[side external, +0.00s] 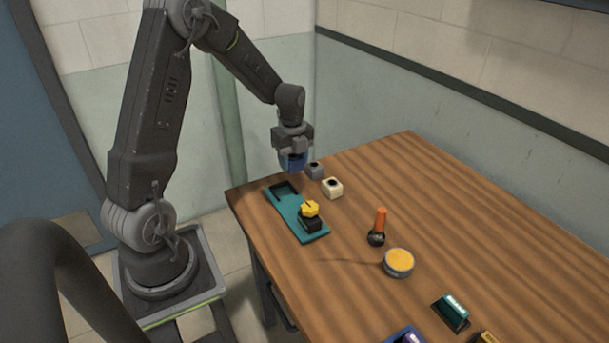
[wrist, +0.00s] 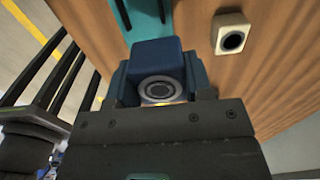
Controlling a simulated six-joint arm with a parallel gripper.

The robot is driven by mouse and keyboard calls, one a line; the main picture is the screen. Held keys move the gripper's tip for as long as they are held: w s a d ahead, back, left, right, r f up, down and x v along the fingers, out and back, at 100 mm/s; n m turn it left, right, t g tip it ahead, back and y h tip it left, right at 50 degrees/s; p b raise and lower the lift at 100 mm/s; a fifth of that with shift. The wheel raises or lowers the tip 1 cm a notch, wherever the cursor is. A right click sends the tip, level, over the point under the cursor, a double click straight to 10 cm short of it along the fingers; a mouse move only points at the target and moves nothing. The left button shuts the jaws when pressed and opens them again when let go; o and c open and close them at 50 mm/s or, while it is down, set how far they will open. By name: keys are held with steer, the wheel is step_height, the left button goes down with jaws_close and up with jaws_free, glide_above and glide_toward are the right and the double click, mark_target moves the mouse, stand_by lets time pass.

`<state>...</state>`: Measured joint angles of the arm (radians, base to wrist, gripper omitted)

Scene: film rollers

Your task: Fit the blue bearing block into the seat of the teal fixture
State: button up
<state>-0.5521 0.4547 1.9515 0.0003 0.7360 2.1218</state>
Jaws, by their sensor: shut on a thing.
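The blue bearing block (side external: 292,161) is held in my gripper (side external: 292,152), above the far left end of the table. In the wrist view the block (wrist: 157,62) sits between the two fingers of my gripper (wrist: 158,82), with a round bore ring facing the camera. The teal fixture (side external: 309,231) lies flat on the table below and in front of the block. Its dark seat (side external: 284,190) is at the far end and looks empty. A dark block with a yellow knob (side external: 310,210) sits on its near end. The wrist view shows only part of the fixture (wrist: 122,14).
A grey block (side external: 315,171) and a cream block (side external: 333,187) stand just right of the fixture. An orange-handled tool (side external: 379,225) and a round yellow-topped tin (side external: 398,263) stand further right. A green item (side external: 451,313) lies near the front. The table's right side is clear.

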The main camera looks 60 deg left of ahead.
mark_target(283, 193)
steer(key=shift+s+a+f, duration=0.15)
steer(key=shift+s+a, duration=0.85)
steer(key=shift+f, duration=4.2)
steer(key=shift+s, duration=0.1)
steer(key=shift+s+f, duration=0.1)
steer(key=shift+f, duration=0.35)
